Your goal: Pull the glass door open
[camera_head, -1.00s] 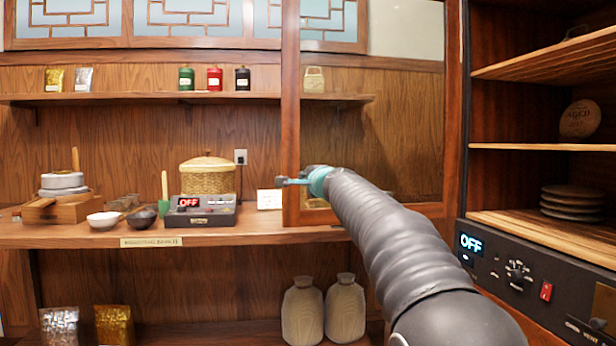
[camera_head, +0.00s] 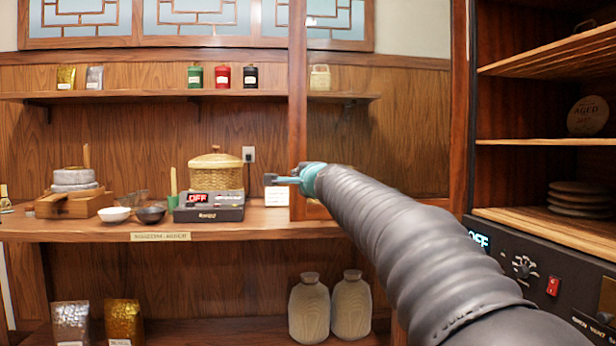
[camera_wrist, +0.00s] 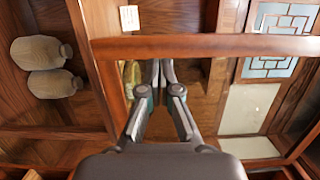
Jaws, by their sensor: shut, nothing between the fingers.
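The glass door has a reddish-brown wooden frame, and its left upright (camera_head: 298,100) stands in front of the back wall. Its clear pane (camera_head: 400,130) shows the wood wall and shelf end behind. My gripper (camera_head: 270,180) is shut and empty, and its tip reaches just past the left side of the upright in the head view. In the wrist view, my gripper (camera_wrist: 161,68) has its closed fingertips at the lower edge of a wooden bar of the door frame (camera_wrist: 230,45). Whether they touch it I cannot tell. My arm hides the door's lower part.
A counter (camera_head: 250,222) behind holds a digital scale (camera_head: 208,207), a woven basket (camera_head: 215,172) and a white card (camera_head: 278,194). An open cabinet with shelves (camera_head: 545,142) stands right of the door. Two jugs (camera_head: 309,310) stand below the counter.

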